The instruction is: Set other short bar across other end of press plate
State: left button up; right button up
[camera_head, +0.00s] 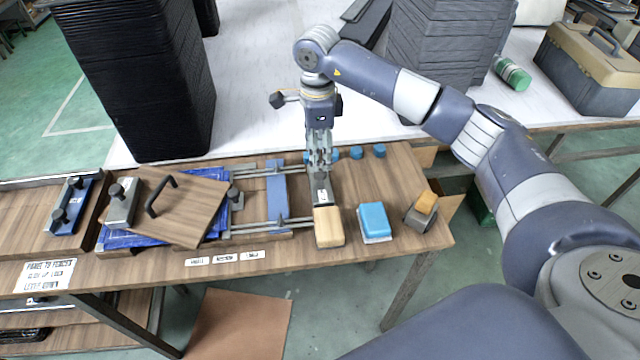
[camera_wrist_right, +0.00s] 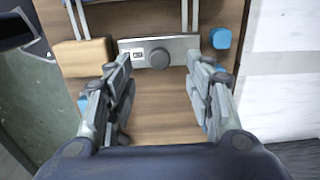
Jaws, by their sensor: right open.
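The press plate (camera_head: 190,212) is a wooden board with a black handle, lying askew over blue material at the left of the bench. One short grey bar (camera_head: 122,205) with a dark knob lies at its left end. The other short bar (camera_wrist_right: 178,47), grey with a round knob and a small white label, lies on the wood in the right wrist view. My right gripper (camera_head: 320,165) points down over that bar; in its wrist view (camera_wrist_right: 164,75) the fingers are apart, one toward each end of the bar, with nothing between them. My left gripper is not in view.
A wooden block (camera_head: 328,230) stands close in front of my right gripper, with a blue-topped block (camera_head: 374,222) right of it. Metal rails with a blue crosspiece (camera_head: 277,190) lie between the plate and gripper. Tall black stacks (camera_head: 140,80) stand behind.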

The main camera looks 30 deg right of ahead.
aim_at(320, 172)
notch_tip(320, 172, down, 2)
jog(key=shift+f, duration=0.1)
jog(key=f+p, duration=0.1)
jog(key=f, duration=0.3)
jog(key=shift+s+d+f+p, duration=0.15)
jog(key=shift+d+f+p, duration=0.05)
jog(key=shift+f+p, duration=0.15)
jog(key=shift+f, duration=0.45)
jog(key=shift+r, duration=0.1)
grip_shut()
